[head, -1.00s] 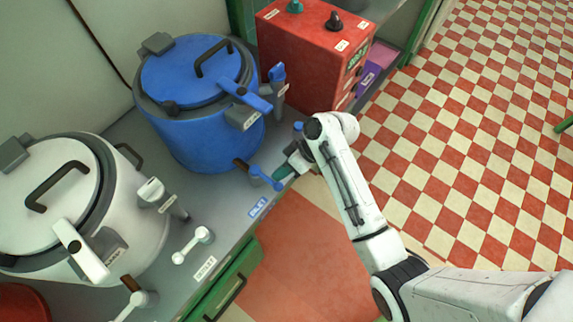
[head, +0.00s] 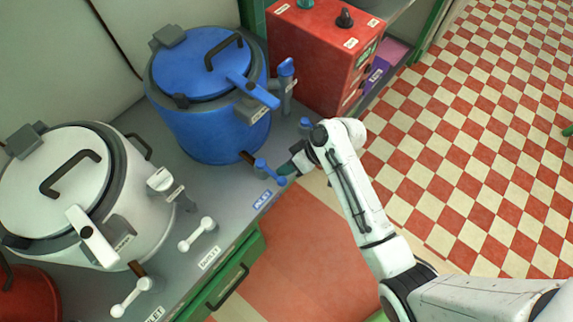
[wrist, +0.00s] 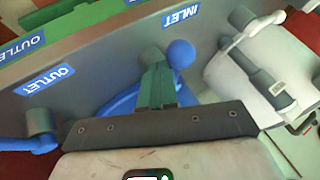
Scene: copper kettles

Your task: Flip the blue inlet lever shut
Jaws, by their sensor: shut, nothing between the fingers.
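The blue inlet lever (head: 268,170) sticks out low at the front of the blue kettle (head: 215,130), above the bench edge and its INLET label (head: 262,198). Its bar points toward the front, with a round knob at the end. My gripper (head: 287,170) is right beside the knob end, shut and empty. In the wrist view the green fingers (wrist: 160,85) are shut, and the blue knob (wrist: 181,53) is just beyond their tips, slightly right. I cannot tell whether they touch. Much of the lever's bar is hidden behind the fingers there.
A blue outlet lever (head: 305,124) is close behind my gripper. A red control box (head: 320,60) stands at the back. The white kettle (head: 125,205) with white levers (head: 197,234) stands at left. The checkered floor (head: 480,130) at right is open.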

